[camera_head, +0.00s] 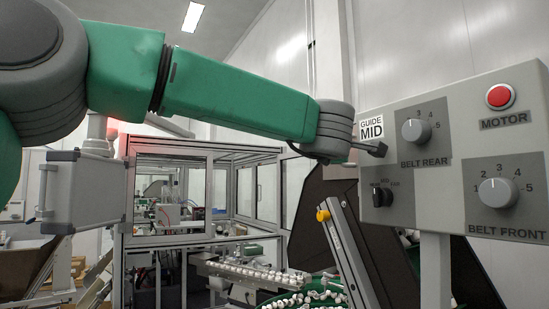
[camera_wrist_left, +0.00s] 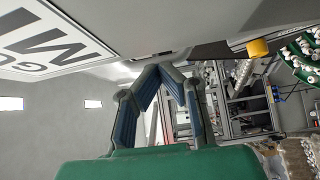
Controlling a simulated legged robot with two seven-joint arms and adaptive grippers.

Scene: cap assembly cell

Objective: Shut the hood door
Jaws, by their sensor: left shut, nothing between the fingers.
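The hood is an aluminium-framed enclosure with clear panels in the middle of the head view, behind my left arm. A framed clear panel (camera_head: 171,144) faces me at its front left; I cannot tell for certain whether this is the door or how far open it stands. My left arm crosses the head view from the left. Its gripper (camera_head: 379,149) is shut and empty, beside the "GUIDE MID" label on the control panel and far from the hood. In the left wrist view, the fingertips (camera_wrist_left: 153,70) meet close to the grey panel. My right gripper is not in view.
The control panel (camera_head: 465,120) at right carries a red MOTOR button (camera_head: 499,96), a belt rear knob (camera_head: 416,131), a belt front knob (camera_head: 497,192) and a black switch (camera_head: 381,195). A slanted rail with a yellow knob (camera_head: 323,215) stands above a green tray of white caps.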

